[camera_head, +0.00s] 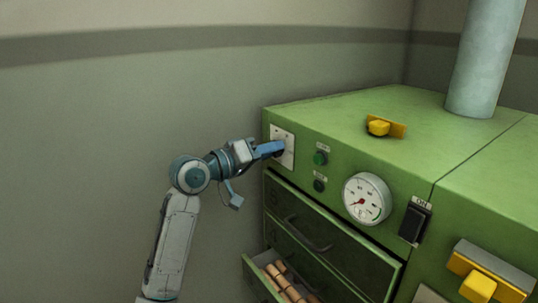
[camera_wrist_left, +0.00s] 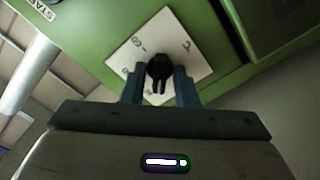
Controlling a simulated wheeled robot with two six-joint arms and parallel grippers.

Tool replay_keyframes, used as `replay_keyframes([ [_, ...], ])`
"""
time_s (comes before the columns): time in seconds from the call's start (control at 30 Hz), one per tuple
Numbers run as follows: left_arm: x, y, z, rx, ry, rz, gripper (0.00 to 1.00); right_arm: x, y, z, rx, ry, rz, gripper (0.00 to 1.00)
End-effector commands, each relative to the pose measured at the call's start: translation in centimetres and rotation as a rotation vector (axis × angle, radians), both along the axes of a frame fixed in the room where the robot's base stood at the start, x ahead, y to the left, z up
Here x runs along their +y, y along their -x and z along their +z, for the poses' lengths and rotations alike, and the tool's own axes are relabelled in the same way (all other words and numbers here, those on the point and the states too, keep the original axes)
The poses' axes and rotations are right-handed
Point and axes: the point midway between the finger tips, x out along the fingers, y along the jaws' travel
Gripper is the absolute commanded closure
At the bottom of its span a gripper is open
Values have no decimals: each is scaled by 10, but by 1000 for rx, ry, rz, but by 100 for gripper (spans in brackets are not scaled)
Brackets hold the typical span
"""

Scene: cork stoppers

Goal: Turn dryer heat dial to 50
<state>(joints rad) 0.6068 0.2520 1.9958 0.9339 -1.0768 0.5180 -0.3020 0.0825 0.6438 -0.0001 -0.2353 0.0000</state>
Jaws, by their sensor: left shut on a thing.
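The green dryer (camera_head: 340,130) fills the right of the head view. Its heat dial is a black knob (camera_wrist_left: 160,70) on a white plate (camera_head: 288,146) at the front's upper left corner. In the head view the gripper hides most of the knob. My right gripper is not in view.
Right of the plate are a green button (camera_head: 320,158), a dark button (camera_head: 319,185), a round gauge (camera_head: 366,199) and a black switch (camera_head: 413,222). Below, a drawer (camera_head: 262,281) holding corks stands open. The space left of the dryer is clear.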

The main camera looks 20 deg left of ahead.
Motion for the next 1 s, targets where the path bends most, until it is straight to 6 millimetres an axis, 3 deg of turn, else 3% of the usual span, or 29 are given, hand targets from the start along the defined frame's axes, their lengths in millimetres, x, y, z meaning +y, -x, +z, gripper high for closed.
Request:
replay_keyframes([
  [0.63,0,0,-4,-376,-485,0,96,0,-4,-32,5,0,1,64],
  [0.93,0,0,-4,-550,-708,0,96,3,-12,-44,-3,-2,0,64],
  [1.0,0,0,-4,-588,-758,-1,96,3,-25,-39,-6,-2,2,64],
])
